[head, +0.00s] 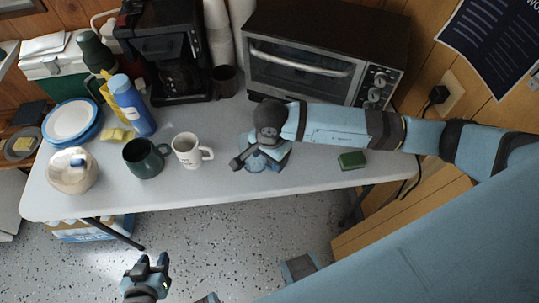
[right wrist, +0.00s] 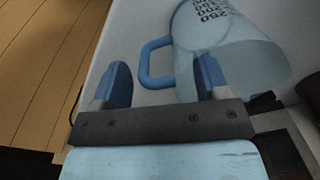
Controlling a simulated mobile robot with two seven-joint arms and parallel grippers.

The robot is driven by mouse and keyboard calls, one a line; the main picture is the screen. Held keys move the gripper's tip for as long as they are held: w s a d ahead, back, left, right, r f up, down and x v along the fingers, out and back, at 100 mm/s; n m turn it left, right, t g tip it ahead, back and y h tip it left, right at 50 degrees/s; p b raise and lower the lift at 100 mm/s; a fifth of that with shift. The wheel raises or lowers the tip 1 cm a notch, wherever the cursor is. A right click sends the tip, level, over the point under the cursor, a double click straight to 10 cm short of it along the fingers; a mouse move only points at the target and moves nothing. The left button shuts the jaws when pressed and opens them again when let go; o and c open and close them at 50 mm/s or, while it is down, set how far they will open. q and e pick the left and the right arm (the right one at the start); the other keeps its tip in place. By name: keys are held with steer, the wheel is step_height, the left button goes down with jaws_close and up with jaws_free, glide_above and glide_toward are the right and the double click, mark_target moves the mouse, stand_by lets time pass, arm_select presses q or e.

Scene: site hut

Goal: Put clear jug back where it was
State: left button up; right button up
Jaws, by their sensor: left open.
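The clear jug (right wrist: 225,62), with a blue handle and printed dark measuring marks, stands on the white table. In the head view the jug (head: 258,164) is mostly hidden under my right wrist and gripper. My right gripper (right wrist: 163,82) has its two blue fingers wide apart, with the jug's handle between and just beyond them; neither finger is seen pressing on the handle. My left gripper (head: 148,266) is open and empty, low over the floor in front of the table.
A white mug (head: 187,151) and a dark green mug (head: 144,160) stand left of the jug. A green sponge (head: 352,160) lies to its right. A toaster oven (head: 310,62) and a coffee maker (head: 165,50) stand behind. The table's front edge is clear.

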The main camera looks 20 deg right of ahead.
steer(key=shift+r, duration=0.55)
step_height(320, 180, up, 11)
steer(key=shift+s+r, duration=0.15)
stand_by(0.5)
